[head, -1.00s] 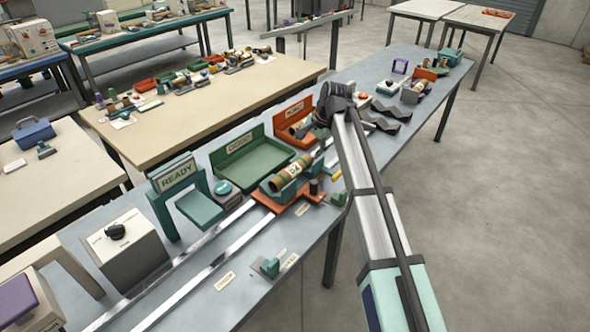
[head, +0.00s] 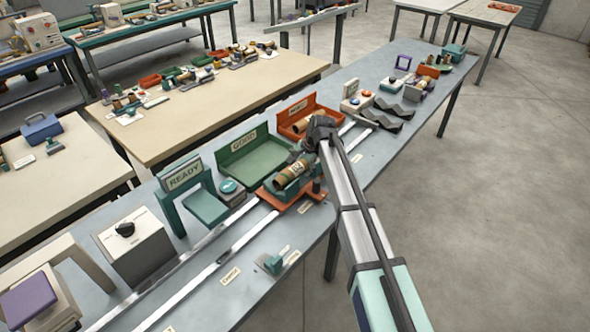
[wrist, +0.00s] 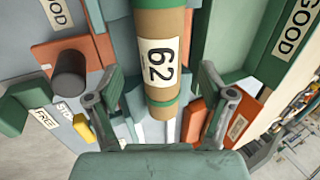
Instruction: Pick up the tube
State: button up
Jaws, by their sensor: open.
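The tube (head: 291,172) is brown with green bands and a white label. It lies in a green cradle on an orange carriage (head: 296,200). In the wrist view the tube (wrist: 160,25) runs down from the top edge, and its label reads "62". My gripper (head: 313,140) is just right of the tube in the head view; its fingertips are hard to make out there. In the wrist view my gripper (wrist: 162,85) is open, with one finger on each side of the tube's near end. Gaps show on both sides, and the depth between fingers and tube is unclear.
The green GOOD tray (head: 263,165) is behind the carriage. An orange tray (head: 298,117) holding another brown tube stands behind my gripper. The READY stand (head: 183,178) is to the left. A dark upright knob (wrist: 70,73) rises beside the tube. Metal rails (head: 225,250) run along the bench.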

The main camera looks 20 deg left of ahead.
aim_at(297, 167)
jog(key=shift+p+x, duration=0.6)
jog(key=shift+x, duration=1.1)
jog(key=c, duration=1.3)
jog(key=shift+r, duration=0.15)
